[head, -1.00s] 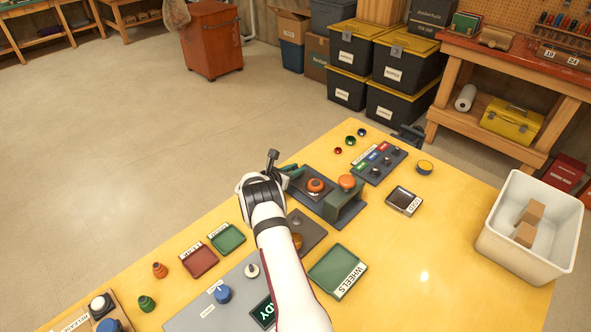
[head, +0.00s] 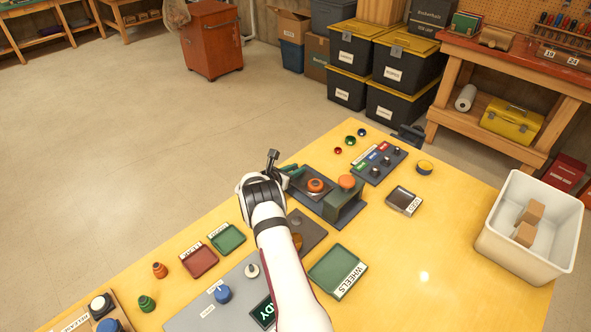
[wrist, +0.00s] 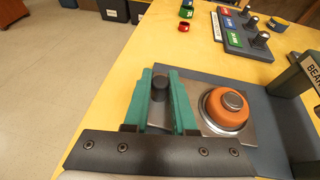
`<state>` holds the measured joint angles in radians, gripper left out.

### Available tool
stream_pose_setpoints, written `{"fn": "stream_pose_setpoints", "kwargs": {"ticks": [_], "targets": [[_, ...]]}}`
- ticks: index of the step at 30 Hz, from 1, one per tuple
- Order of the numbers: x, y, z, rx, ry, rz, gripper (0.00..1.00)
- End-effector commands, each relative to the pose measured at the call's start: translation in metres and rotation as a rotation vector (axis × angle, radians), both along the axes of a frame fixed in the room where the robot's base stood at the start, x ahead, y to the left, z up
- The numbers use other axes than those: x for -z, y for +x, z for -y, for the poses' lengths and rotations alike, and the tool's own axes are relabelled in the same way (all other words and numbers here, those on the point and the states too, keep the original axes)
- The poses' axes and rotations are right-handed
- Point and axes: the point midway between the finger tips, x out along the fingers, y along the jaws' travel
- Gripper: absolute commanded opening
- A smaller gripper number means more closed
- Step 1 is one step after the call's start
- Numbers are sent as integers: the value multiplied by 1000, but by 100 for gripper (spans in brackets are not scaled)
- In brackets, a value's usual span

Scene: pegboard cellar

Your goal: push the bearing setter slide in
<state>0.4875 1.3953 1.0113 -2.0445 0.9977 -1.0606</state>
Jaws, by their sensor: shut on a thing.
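The bearing setter (head: 346,205) is a grey-green bridge with an orange knob on top, near the far edge of the yellow table. Its label, partly cut off, shows at the right of the wrist view (wrist: 310,75). In front of the bridge is a slide plate (wrist: 208,142) bearing an orange wheel (wrist: 226,108) with a dark hub, outside the bridge. My gripper (head: 291,171) is at the slide's outer end. In the wrist view its teal fingers (wrist: 160,95) are shut on a dark upright handle post (wrist: 160,73). The fingers hide the lower post.
A switch panel (head: 379,163) with several knobs stands beyond the setter. A green WHEELS tray (head: 318,266) and a grey station with a display are nearer. A white bin (head: 488,235) with blocks stands at right. Table space left of the bin is mostly clear.

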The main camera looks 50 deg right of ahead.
Motion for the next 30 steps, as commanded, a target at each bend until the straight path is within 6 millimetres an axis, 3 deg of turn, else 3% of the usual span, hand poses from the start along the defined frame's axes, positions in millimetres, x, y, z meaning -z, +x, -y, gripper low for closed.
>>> {"fn": "stream_pose_setpoints", "kwargs": {"ticks": [12, 22, 30], "targets": [[0, -1, -1, -2, 0, -1, 0], [0, -62, 1, 3, -1, -5, 0], [0, -74, 0, 2, 1, -1, 0]]}}
